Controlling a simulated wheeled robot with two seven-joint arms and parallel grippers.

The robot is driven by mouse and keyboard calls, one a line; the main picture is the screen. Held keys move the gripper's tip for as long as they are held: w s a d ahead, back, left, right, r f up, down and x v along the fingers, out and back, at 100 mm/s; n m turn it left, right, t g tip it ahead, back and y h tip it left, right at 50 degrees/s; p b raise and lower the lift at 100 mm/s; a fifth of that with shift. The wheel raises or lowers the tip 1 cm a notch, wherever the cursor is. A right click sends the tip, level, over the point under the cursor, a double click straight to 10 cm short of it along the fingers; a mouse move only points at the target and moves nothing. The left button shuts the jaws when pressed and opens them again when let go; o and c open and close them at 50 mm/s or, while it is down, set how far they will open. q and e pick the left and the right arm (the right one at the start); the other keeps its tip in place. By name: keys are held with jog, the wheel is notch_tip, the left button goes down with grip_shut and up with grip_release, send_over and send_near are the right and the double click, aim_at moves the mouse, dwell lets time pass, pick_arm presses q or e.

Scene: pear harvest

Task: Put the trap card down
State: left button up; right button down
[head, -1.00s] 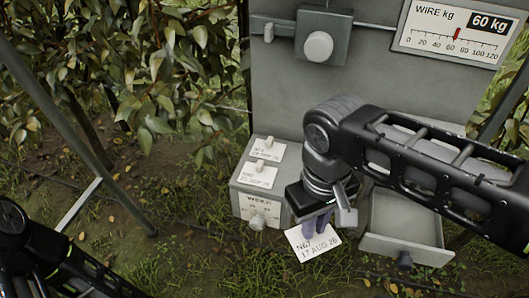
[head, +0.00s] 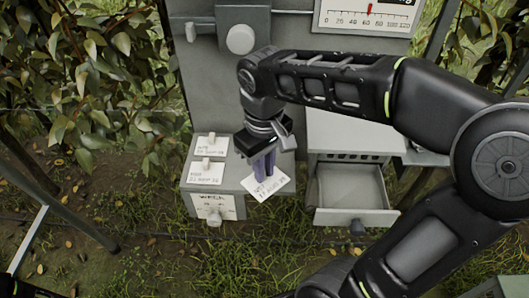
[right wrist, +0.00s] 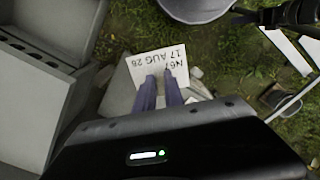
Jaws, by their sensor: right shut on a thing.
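The trap card (head: 273,189) is a white card reading N67 and 17 AUG with a year I cannot read surely. My right gripper (head: 264,172) is shut on it, with its purple fingers pointing down. The card is tilted, at the right front edge of the grey card box (head: 228,182); I cannot tell whether it touches the box. In the right wrist view the card (right wrist: 158,60) shows beyond the fingertips (right wrist: 160,82). My left gripper is not in view.
Two other white cards, a rear one (head: 209,146) and a front one (head: 205,174), lie on the box's left part. An open, empty-looking drawer (head: 355,215) stands to the right. A grey panel (head: 228,90) with a knob (head: 239,39) rises behind. Grass lies in front.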

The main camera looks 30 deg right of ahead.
jog(key=w+d, duration=0.1)
jog(key=w, duration=0.1)
jog(key=w+d+f+p, duration=0.1)
jog(key=w+d, duration=0.1)
jog(key=w+d+f+p, duration=0.1)
jog(key=w+d, duration=0.1)
jog(key=w, duration=0.1)
jog(key=shift+d, duration=0.25)
jog(key=shift+f, duration=0.6)
jog(key=shift+f, duration=0.2)
notch_tip(320, 180, down, 3)
jog(key=shift+r+p, duration=0.1)
jog(key=shift+p, duration=0.6)
jog(key=shift+w+d+f, duration=0.1)
jog(key=shift+w+f, duration=0.05)
jog(key=shift+f, duration=0.15)
